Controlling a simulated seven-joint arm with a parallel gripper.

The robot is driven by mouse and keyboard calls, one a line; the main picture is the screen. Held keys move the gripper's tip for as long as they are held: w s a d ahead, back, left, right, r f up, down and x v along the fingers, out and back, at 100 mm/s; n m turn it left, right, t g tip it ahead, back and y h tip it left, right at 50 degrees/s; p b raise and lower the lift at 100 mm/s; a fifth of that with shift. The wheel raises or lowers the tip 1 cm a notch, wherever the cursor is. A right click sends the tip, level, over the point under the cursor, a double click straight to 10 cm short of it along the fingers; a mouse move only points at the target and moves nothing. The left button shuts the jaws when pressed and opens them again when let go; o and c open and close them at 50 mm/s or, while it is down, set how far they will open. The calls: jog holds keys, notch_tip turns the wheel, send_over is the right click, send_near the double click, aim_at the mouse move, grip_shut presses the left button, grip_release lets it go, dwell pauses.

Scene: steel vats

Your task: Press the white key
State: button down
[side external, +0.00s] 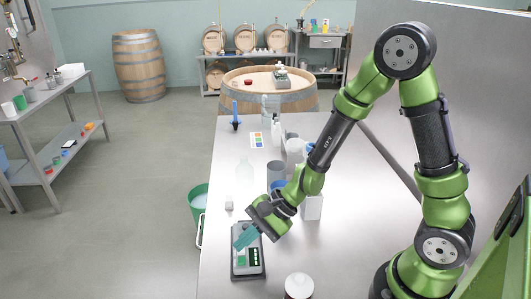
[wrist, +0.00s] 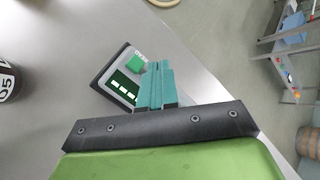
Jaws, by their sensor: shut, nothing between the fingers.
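A small grey device (side external: 247,273) with a dark edge lies on the steel table. It has a green key (wrist: 134,64) and a dark green display (wrist: 122,88) with pale marks; the display (side external: 254,257) also shows in the side view. I cannot make out a white key in either view; my fingers cover part of the device. My gripper (side external: 240,244), with teal fingers, is shut and empty, pointing down over the device's far end. In the wrist view the fingertips (wrist: 153,64) overlap the device's right part.
Clear bottles (side external: 244,171), a grey cup (side external: 276,174) and a white box (side external: 312,207) stand farther back. A green bucket (side external: 198,205) is beside the table's left edge.

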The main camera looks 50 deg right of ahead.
jog(key=shift+f, duration=0.3)
jog(key=shift+r, duration=0.1)
dwell(0.3)
jog(key=shift+r, duration=0.8)
jog(key=shift+r, duration=2.5)
